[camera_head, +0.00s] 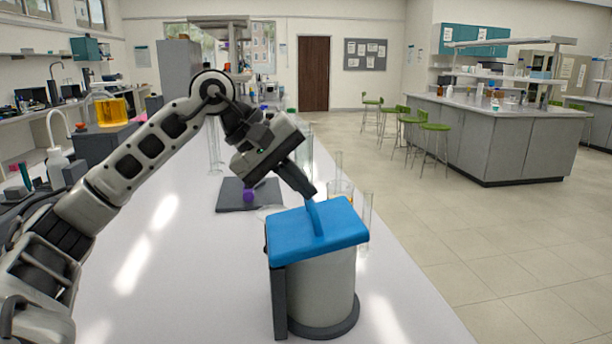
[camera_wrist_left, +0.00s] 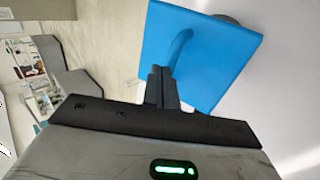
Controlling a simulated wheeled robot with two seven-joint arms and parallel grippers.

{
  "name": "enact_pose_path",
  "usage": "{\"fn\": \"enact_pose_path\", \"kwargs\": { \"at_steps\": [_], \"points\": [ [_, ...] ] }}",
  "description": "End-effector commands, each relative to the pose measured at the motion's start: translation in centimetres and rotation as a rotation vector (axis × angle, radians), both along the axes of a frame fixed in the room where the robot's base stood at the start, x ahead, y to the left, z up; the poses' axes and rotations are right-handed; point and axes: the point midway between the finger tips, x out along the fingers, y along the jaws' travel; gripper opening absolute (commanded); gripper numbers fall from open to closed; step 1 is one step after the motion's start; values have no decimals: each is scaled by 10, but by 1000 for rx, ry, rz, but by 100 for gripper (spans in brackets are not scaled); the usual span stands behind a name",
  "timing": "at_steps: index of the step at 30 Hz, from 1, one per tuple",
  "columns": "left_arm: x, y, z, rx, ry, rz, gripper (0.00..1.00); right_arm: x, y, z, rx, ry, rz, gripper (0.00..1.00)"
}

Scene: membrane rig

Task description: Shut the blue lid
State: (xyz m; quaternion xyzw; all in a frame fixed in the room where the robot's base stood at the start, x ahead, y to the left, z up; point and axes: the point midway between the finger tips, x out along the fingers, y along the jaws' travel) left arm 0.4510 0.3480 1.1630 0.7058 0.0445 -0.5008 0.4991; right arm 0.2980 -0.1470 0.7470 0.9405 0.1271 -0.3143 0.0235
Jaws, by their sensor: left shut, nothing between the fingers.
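The blue lid (camera_head: 330,230) lies across the top of a light grey cylindrical rig (camera_head: 322,290) with a dark base and a dark upright at its left. The lid looks flat or nearly so; a small gap beneath it cannot be ruled out. A blue handle stands up from the lid. My left gripper (camera_head: 308,193) is shut and empty, its tips close to the top of the handle; I cannot tell whether they touch. In the left wrist view the lid (camera_wrist_left: 212,60) is beyond the shut fingers (camera_wrist_left: 161,75). My right gripper is not in view.
A dark mat (camera_head: 230,197) with a purple ball (camera_head: 249,195) lies behind the rig at left. Clear glass cylinders (camera_head: 367,210) and a beaker stand just behind the lid. The white bench top (camera_head: 190,270) is clear left of the rig.

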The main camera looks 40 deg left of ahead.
Motion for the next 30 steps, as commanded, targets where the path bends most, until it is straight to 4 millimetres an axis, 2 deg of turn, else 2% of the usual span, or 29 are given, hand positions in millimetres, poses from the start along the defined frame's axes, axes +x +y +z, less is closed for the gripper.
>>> {"fn": "enact_pose_path", "kwargs": {
  "at_steps": [15, 30],
  "points": [
    [11, -13, -15, -2, -1, 4, 0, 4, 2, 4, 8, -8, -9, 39],
    [12, -14, -16, -2, -1, 4, 0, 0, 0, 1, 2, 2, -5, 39]
  ]
}}
